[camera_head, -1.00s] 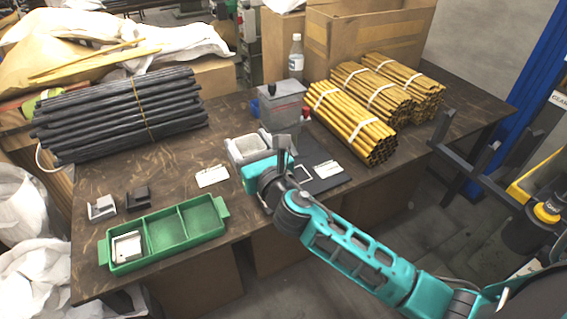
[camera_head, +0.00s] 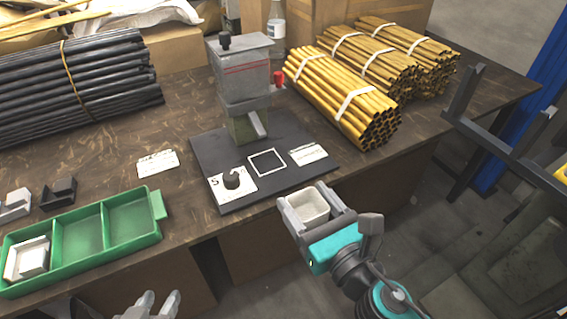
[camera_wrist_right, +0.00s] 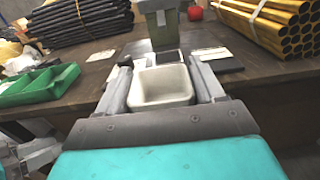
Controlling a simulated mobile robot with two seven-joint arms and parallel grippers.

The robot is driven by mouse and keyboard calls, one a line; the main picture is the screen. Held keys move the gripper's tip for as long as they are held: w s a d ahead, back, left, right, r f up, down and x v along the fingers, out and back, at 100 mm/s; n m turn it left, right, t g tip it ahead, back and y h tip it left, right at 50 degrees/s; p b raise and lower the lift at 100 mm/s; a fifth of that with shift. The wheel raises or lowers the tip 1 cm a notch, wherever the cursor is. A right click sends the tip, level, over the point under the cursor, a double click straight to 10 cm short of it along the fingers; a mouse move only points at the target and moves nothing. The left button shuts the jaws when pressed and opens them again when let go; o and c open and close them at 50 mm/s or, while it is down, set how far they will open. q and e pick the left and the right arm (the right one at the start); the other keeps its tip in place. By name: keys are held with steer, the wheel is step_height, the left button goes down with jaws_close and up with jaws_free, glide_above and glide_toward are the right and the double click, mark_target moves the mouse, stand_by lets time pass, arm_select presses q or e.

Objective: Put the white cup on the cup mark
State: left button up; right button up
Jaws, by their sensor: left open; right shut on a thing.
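The white cup (camera_head: 308,205) is square, open-topped and looks empty. My right gripper (camera_head: 304,194) is shut on it, a finger on either side, and holds it upright in front of the table's front edge. The cup also fills the middle of the right wrist view (camera_wrist_right: 161,86). The cup mark, probably the white square outline (camera_head: 267,151) on the dark mat (camera_head: 210,148), is bare and lies beyond the cup, up and to the left in the head view. My left gripper (camera_head: 150,303) is open and empty at the bottom edge, partly cut off.
A grey press-like dispenser (camera_head: 243,85) stands at the mat's back. A card with a dark knob (camera_head: 232,182) and a white label (camera_head: 308,153) lie on the mat. A green tray (camera_head: 85,240) is at left. Yellow rod bundles (camera_head: 345,95) lie behind right.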

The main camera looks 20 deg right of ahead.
mark_target(302, 192)
steer(key=shift+s+d+f, duration=0.15)
steer(key=shift+d+f, duration=0.1)
steer(key=shift+d, duration=0.05)
steer(key=w, duration=0.1)
steer(key=w+p, duration=0.1)
steer(key=w, duration=0.1)
steer(key=shift+w+a+r, duration=0.25)
steer(key=shift+w+a, duration=0.1)
steer(key=shift+w, duration=0.05)
steer(key=w, duration=0.3)
steer(key=w+a, duration=0.1)
steer(key=w, duration=0.2)
steer(key=w+p, duration=0.1)
steer(key=w, duration=0.2)
steer(key=shift+w+a+f, duration=0.15)
steer(key=shift+a+f, duration=0.1)
steer(key=shift+a, duration=0.1)
steer(key=w, duration=0.2)
steer(key=w+a, duration=0.1)
steer(key=w, duration=0.1)
steer(key=shift+w, duration=0.3)
arm_select(q)
steer(key=shift+d+r+b, duration=0.2)
steer(key=shift+d+b, duration=0.05)
steer(key=shift+b, duration=0.05)
arm_select(e)
steer(key=shift+s+f, duration=0.1)
arm_select(q)
steer(key=shift+w, duration=0.1)
